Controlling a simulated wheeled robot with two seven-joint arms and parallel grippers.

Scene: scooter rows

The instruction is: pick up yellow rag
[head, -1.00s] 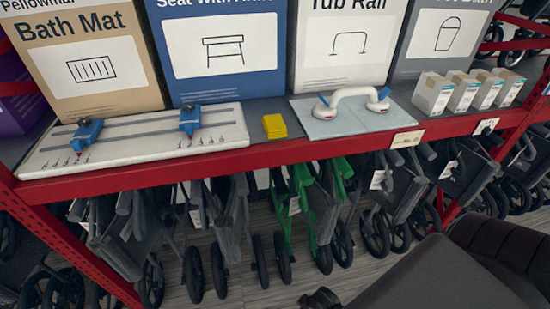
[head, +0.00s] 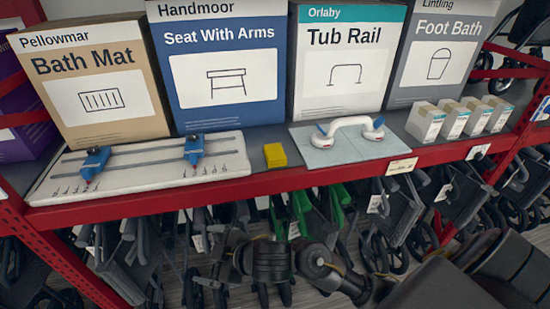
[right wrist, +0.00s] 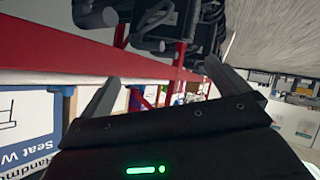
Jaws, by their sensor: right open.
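The yellow rag (head: 275,155) is a small folded yellow block lying on the grey shelf (head: 262,133) near its red front edge. It sits between the white board with blue clamps and the grey tile with the white grab handle. My right gripper (head: 208,265) is in front of the shelf and below its edge, apart from the rag, dark against the scooters. The right wrist view shows its two fingers spread with nothing between them (right wrist: 160,72). I cannot make out the rag in that view. My left gripper is not in view.
The white board (head: 140,168) is left of the rag and the handle tile (head: 340,148) right of it. Large boxes, such as the blue one (head: 222,70), stand behind. Small white boxes (head: 455,120) are further right. The red shelf rail (head: 300,175) runs along the front.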

